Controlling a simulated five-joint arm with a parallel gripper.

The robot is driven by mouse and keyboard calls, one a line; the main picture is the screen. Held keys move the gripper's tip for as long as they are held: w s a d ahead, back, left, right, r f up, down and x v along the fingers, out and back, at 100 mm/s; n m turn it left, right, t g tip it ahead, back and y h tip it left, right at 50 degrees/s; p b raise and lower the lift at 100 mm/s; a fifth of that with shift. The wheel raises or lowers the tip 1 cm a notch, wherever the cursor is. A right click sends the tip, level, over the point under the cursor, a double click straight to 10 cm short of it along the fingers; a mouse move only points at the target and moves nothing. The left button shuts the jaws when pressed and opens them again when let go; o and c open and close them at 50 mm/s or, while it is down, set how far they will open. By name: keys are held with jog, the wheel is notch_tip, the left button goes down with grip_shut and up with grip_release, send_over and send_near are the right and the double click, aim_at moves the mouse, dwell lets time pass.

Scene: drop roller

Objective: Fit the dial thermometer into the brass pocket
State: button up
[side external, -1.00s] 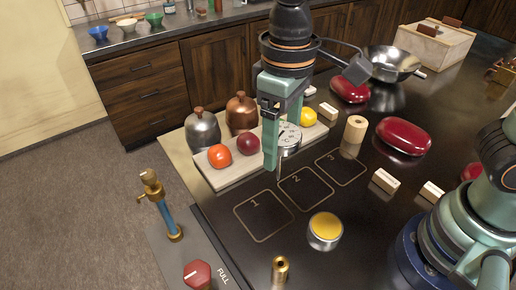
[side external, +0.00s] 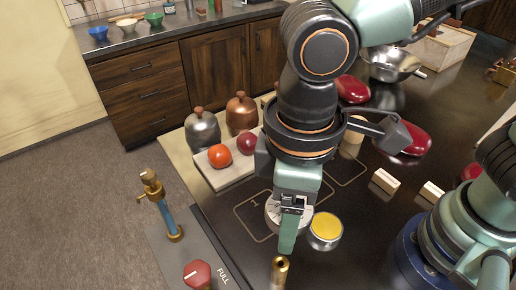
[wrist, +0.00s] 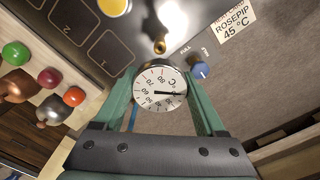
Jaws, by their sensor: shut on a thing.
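The dial thermometer has a round white face; part of it shows behind my finger in the side view (side external: 271,213), and its face shows clearly in the wrist view (wrist: 160,86). My gripper (side external: 288,238) is shut on it, with a green finger on either side of the dial. The thermometer's stem is hidden in both current views. The brass pocket (side external: 280,268) is a small upright tube near the bottom of the side view, just below my fingertips in the picture. In the wrist view the pocket (wrist: 160,46) shows just beyond the dial's top edge, apparently clear of it.
A yellow-topped jar (side external: 326,228) stands right of my gripper. A red knob (side external: 197,273) and a brass-ended blue post (side external: 166,212) are at lower left. A board (side external: 213,178) with fruit lies behind. The wrist view shows a blue knob (wrist: 198,70) and a temperature label (wrist: 235,24).

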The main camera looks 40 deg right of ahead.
jog(key=shift+f, duration=2.75)
jog(key=shift+f, duration=3.85)
jog(key=o, duration=1.4)
jog(key=shift+c, duration=0.2)
notch_tip(320, 180, up, 12)
jog(key=shift+r, duration=0.1)
